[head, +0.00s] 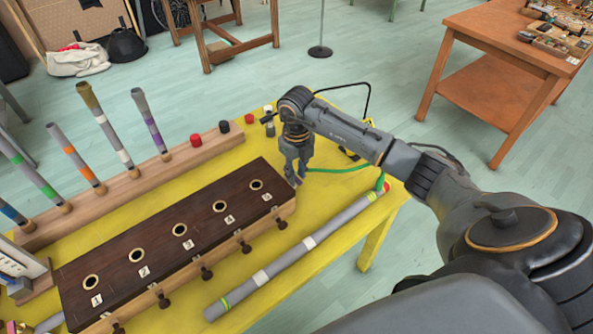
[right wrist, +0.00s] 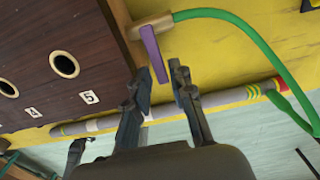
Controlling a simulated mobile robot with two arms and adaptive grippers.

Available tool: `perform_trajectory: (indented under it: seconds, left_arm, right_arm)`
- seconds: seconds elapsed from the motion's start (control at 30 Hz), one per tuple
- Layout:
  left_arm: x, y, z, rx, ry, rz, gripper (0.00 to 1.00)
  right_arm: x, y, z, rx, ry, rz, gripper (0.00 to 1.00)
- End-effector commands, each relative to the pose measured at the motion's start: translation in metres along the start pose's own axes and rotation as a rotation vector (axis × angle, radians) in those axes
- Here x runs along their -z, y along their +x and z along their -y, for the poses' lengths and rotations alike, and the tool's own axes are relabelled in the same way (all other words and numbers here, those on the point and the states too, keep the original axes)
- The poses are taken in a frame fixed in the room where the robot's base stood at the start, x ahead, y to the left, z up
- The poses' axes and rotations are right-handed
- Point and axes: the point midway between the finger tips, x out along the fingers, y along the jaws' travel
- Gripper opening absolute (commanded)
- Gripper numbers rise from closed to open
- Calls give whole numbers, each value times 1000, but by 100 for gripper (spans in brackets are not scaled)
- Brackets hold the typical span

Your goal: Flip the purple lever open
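The purple lever (right wrist: 153,52) sits at the end of the dark wooden box, beside where a green hose joins in the right wrist view. Its free end points toward my right gripper (right wrist: 160,72). The gripper's two fingers are apart, with the lever's tip between or just in front of the fingertips; I cannot tell whether they touch it. In the head view my right gripper (head: 296,177) is at the box's far right end and hides most of the lever. My left gripper is not in view.
The dark wooden box (head: 150,222) with numbered holes and several knobs lies on the yellow table (head: 345,215). A long grey tube (head: 300,250) lies in front. The green hose (head: 345,169) runs to the tube's end. A rail with upright tubes (head: 100,200) stands behind.

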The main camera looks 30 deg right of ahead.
Motion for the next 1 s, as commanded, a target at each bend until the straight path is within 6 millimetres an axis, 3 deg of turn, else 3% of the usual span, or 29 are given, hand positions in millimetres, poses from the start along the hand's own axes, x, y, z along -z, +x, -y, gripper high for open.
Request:
perform_trajectory:
  seconds: [0.3,0.33,0.43,0.77,1.0]
  left_arm:
    - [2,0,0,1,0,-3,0]
    - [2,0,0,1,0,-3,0]
    - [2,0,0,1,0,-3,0]
    - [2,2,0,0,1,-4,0]
    - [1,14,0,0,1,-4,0]
  right_arm:
    - [0,4,0,-1,0,0,23]
    - [0,4,0,-1,0,0,21]
    - [0,4,0,-1,0,0,0]
    - [0,4,1,1,-14,1,0]
    - [-1,6,6,3,-112,2,0]
